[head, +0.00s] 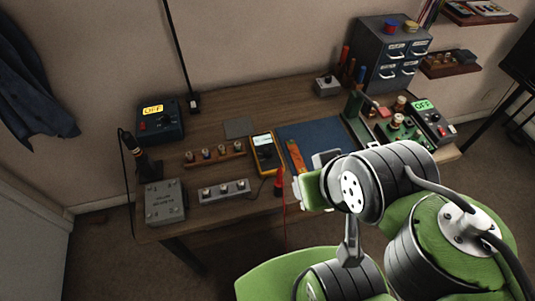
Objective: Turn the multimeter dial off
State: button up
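The yellow multimeter (256,157) lies on the wooden workbench, left of a dark blue mat. Its pale screen (262,141) faces up. The dial sits on the dark face below the screen, too small here to read its setting. My gripper (302,190) is near the front edge of the bench, to the lower right of the multimeter and apart from it in the picture. My arm's own links hide most of it, so its finger opening does not show clearly.
A red probe (279,182) with a red lead is close to my gripper. An orange strip (296,156) lies on the blue mat (325,132). A grey strip with knobs (224,191) and a wooden knob rack (214,156) stand left of the multimeter. A green-screened device (431,121) stands right.

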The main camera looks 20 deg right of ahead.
aim_at(268, 154)
jog(key=i+u, duration=0.1)
jog(key=u, duration=0.3)
jog(key=i+u, duration=0.1)
jog(key=u, duration=0.3)
jog(key=i+l+u, duration=0.1)
jog(key=u, duration=0.3)
jog(key=l+u, duration=0.1)
jog(key=u, duration=0.3)
jog(key=i, duration=0.05)
